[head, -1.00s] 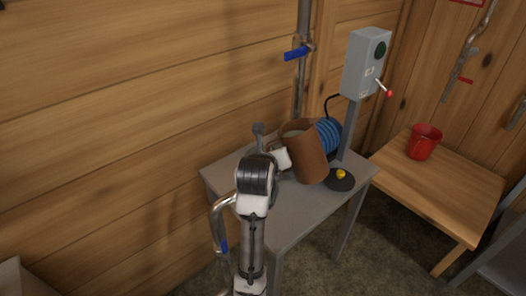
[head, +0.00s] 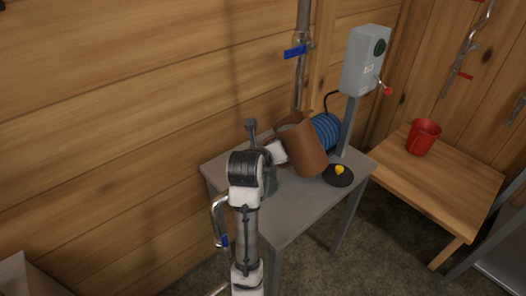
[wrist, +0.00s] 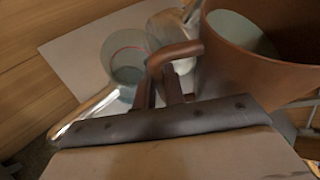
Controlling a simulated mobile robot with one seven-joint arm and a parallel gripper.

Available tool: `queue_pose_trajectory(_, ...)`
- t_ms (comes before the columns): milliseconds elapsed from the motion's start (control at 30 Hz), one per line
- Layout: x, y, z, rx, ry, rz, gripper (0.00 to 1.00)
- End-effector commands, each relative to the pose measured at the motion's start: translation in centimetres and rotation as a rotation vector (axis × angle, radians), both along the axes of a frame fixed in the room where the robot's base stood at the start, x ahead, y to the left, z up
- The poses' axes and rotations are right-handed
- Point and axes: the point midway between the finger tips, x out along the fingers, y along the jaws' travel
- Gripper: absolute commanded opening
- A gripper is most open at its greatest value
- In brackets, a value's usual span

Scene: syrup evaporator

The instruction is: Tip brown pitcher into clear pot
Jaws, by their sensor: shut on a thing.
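The brown pitcher (head: 306,151) is tilted, its mouth toward the upper left, over the back of the grey table (head: 298,212) in the head view. Its body (wrist: 250,70) fills the upper right of the wrist view, with a pale liquid surface inside. My gripper (head: 284,151) is shut on the pitcher's handle (wrist: 163,62). The clear pot (wrist: 128,62), round with a red ring line, stands left of the handle in the wrist view, apart from the pitcher. In the head view the pot is mostly hidden by my arm. No stream of liquid shows.
A blue coil (head: 326,131) and a grey control box on a post (head: 366,60) stand behind the pitcher. A black disc with a yellow knob (head: 339,170) is to its right.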

Motion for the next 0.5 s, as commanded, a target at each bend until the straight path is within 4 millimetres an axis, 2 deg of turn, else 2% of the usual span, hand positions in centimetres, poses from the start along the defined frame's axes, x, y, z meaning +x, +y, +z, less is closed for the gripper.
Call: queue_pose_trajectory(500,0.11,0.17,0.33,-0.052,0.024,-0.006,0.00)
